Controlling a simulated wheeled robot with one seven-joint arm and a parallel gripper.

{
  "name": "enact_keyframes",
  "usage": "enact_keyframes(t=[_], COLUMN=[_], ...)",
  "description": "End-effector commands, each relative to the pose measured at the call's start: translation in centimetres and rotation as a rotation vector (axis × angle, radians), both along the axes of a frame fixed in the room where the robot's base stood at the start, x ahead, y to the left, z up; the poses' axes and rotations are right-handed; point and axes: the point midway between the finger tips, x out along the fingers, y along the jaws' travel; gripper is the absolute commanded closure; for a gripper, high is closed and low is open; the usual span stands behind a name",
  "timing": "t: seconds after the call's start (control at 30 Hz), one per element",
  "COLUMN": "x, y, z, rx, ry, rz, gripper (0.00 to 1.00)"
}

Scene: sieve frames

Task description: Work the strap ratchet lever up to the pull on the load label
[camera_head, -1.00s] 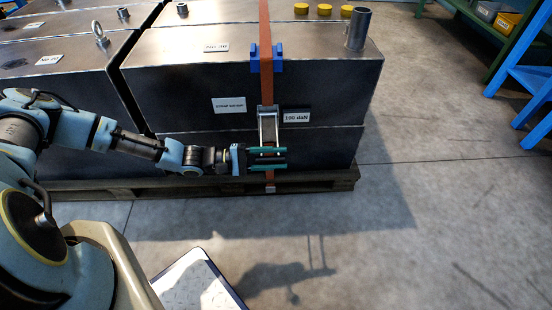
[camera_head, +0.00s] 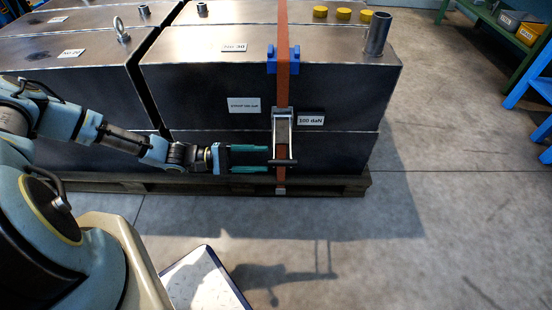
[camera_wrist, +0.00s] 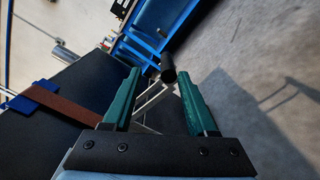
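The strap ratchet (camera_head: 283,128) is a metal frame on the orange strap (camera_head: 282,92), on the front of a dark steel block. Its lever hangs down, with a black crossbar grip (camera_head: 286,162) at its lower end. A load label (camera_head: 311,121) reading 100 daN is right of the ratchet. My gripper (camera_head: 268,159) is open and empty, its teal fingers just left of the lever. In the wrist view the black lever grip (camera_wrist: 168,68) shows around the level of the fingertips, between them in the picture; I cannot tell whether it touches.
A white label (camera_head: 244,105) with small text is left of the ratchet. A blue corner guard (camera_head: 272,58) sits under the strap at the top edge. The blocks stand on a wooden pallet (camera_head: 340,185).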

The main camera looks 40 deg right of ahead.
Motion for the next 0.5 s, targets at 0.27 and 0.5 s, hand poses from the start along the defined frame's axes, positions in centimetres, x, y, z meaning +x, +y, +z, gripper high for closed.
enact_keyframes(t=[0.27,0.5], x=[1.5,1.5], y=[1.9,1.9], z=[0.0,0.0], rx=[0.000,0.000], ry=[0.001,0.003], rz=[-0.001,-0.001], gripper=[0.44,0.44])
